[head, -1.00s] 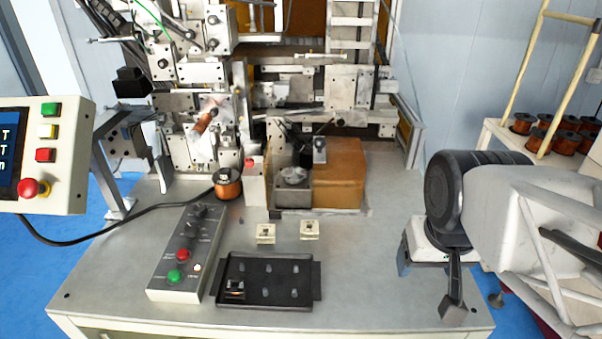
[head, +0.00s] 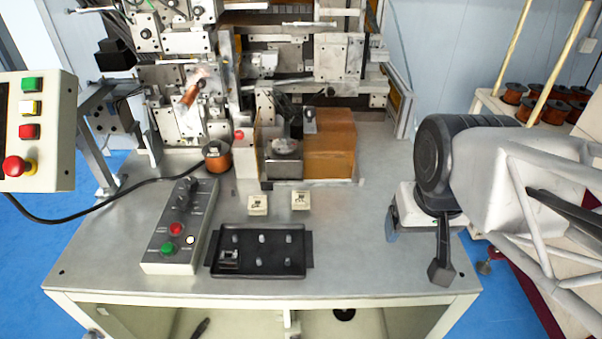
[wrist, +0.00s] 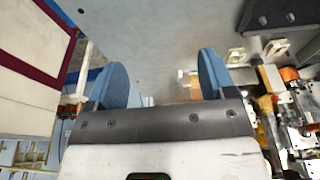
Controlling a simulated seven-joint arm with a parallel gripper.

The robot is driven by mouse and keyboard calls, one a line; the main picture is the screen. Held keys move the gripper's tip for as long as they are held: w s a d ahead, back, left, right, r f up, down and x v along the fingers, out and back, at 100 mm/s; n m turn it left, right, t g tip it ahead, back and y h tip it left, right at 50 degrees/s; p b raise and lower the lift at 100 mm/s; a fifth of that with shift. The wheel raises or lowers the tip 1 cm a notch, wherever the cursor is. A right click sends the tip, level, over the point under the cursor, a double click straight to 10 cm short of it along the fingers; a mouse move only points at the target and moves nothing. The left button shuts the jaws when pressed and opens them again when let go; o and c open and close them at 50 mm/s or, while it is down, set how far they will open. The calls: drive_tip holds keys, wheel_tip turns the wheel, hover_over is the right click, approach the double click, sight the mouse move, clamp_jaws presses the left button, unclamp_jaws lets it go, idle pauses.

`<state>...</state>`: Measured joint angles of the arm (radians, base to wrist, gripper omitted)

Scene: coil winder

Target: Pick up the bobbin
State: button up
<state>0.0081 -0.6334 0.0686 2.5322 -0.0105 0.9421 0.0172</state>
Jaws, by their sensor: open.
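Two small cream bobbins stand apart on the grey table, the left bobbin (head: 257,204) and the right bobbin (head: 300,200), behind the black tray (head: 262,274). I cannot tell which one the task names. Both show in the wrist view near the top right, one bobbin (wrist: 235,56) nearer the fingers and the other bobbin (wrist: 277,48) farther right. My gripper (head: 392,236) is at the right side of the table, well right of the bobbins. In the wrist view my gripper (wrist: 163,72) has its two blue fingers wide apart with nothing between them.
The tray has several pegs and a small part at its front left. A control box (head: 180,228) lies left of it. A copper wire spool (head: 217,158) and the winding machine (head: 330,60) stand behind. More spools (head: 560,112) sit on a rack at right.

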drive_tip(key=m+g, duration=0.3)
drive_tip(key=m, duration=1.5)
hover_over(301, 201)
drive_tip(key=w, duration=0.2)
wheel_tip(301, 201, down, 8)
drive_tip(key=shift+s+d+f, duration=0.1)
drive_tip(key=shift+f, duration=0.1)
drive_tip(key=shift+f, duration=1.3)
